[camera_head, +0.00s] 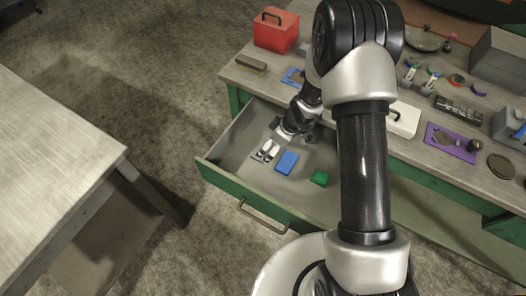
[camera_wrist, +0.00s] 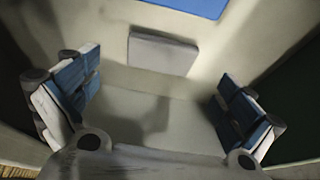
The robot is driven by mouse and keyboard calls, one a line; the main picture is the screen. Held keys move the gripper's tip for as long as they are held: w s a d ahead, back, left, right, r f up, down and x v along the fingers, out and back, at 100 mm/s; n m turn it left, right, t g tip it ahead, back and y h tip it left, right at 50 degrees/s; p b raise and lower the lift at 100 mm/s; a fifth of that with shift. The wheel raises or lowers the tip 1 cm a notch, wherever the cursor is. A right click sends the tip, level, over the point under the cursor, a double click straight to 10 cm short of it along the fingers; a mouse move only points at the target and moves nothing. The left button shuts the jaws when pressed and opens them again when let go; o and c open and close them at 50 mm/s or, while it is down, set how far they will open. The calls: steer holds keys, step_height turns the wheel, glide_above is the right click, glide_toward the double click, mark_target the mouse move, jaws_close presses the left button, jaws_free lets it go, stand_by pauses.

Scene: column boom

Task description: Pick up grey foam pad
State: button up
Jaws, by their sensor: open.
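The grey foam pad (camera_wrist: 163,53) is a small light-grey rectangular block on the drawer floor in the wrist view. It lies beyond the space between my fingers, a little above the picture's middle, and nothing touches it. My gripper (camera_wrist: 158,98) is open and empty, with one blue-padded finger at each side. In the head view my gripper (camera_head: 267,151) is inside the open drawer (camera_head: 222,172), left of the blue block (camera_head: 287,162). I cannot make out the pad in the head view.
The blue block also shows at the top of the wrist view (camera_wrist: 190,5). Drawer walls surround my gripper. The workbench (camera_head: 415,140) behind holds a red box (camera_head: 275,32) and several tools. A separate table (camera_head: 50,150) stands left.

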steer(key=b+x, duration=0.1)
steer(key=x, duration=0.4)
steer(key=shift+a+f, duration=0.1)
steer(key=c, duration=0.9)
